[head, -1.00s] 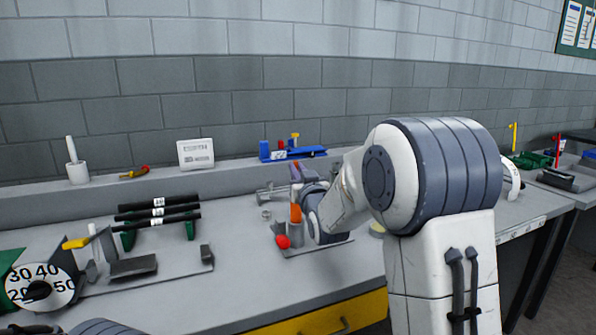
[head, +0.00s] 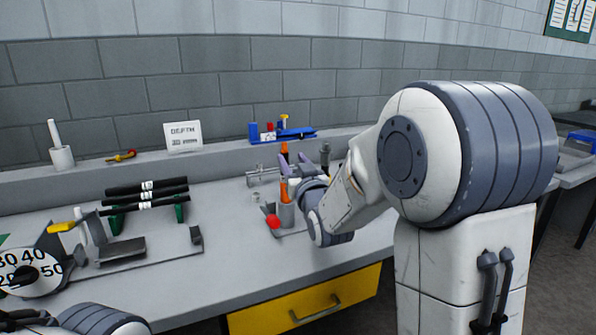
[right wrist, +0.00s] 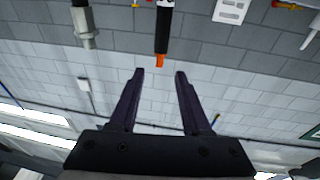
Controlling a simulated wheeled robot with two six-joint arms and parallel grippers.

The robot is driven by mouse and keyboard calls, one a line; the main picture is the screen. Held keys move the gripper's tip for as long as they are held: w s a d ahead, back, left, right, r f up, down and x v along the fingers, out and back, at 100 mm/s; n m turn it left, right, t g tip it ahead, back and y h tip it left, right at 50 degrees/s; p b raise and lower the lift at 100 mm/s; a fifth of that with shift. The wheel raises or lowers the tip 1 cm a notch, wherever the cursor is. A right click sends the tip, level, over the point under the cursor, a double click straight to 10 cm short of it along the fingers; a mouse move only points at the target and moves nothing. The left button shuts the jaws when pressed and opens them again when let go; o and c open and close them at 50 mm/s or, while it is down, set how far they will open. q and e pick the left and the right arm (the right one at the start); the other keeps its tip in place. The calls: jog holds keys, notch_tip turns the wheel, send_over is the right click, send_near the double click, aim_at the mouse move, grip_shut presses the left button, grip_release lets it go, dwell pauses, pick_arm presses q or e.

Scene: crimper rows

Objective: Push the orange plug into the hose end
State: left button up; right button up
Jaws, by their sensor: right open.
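A black upright hose piece (right wrist: 162,32) with a small orange tip, seemingly the orange plug (right wrist: 161,65), shows in the right wrist view, which is upside down. In the head view an orange tip (head: 284,148) stands above an orange section (head: 284,190) in a grey cylindrical holder (head: 286,214); the part between is largely hidden. My right gripper (right wrist: 159,74) is open and empty. Its dark purple fingers point towards the hose, with the orange tip just past the gap between them. It also shows in the head view (head: 304,163). My left gripper is out of view.
A red ball-shaped part (head: 273,222) sits beside the holder. Black hoses (head: 147,196) lie on a green rack to the left, near a dial (head: 30,272). The front middle bench is clear.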

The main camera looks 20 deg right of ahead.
jog(key=s, duration=0.4)
jog(key=shift+s+a+f, duration=0.2)
jog(key=shift+s+f, duration=0.05)
jog(key=shift+f, duration=0.05)
